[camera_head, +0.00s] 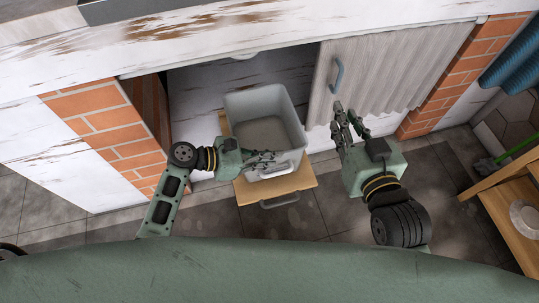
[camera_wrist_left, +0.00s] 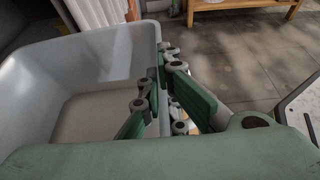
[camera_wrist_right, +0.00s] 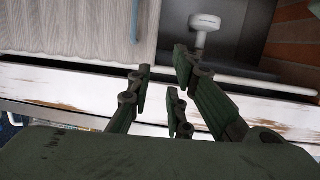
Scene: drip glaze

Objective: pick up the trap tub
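The trap tub (camera_head: 240,107) is a light grey, open-topped rectangular bin, upright and empty on a wooden pull-out board (camera_head: 306,181) in front of the dark cabinet opening. My left gripper (camera_head: 264,159) is at its near rim. In the left wrist view its fingers (camera_wrist_left: 160,72) lie on either side of the tub's wall (camera_wrist_left: 100,50), one inside and one outside, close against it. The tub's base appears to rest on the board. My right gripper (camera_head: 346,116) is empty, its fingers apart, right of the tub; they also show in the right wrist view (camera_wrist_right: 160,70).
A pale cabinet door or panel (camera_head: 385,65) with a blue-grey handle (camera_head: 337,76) is right of the opening. Brick pillars (camera_head: 110,130) flank it. A worn white countertop (camera_head: 250,32) overhangs. A wooden shelf (camera_head: 510,205) is at far right. Tiled floor in front is clear.

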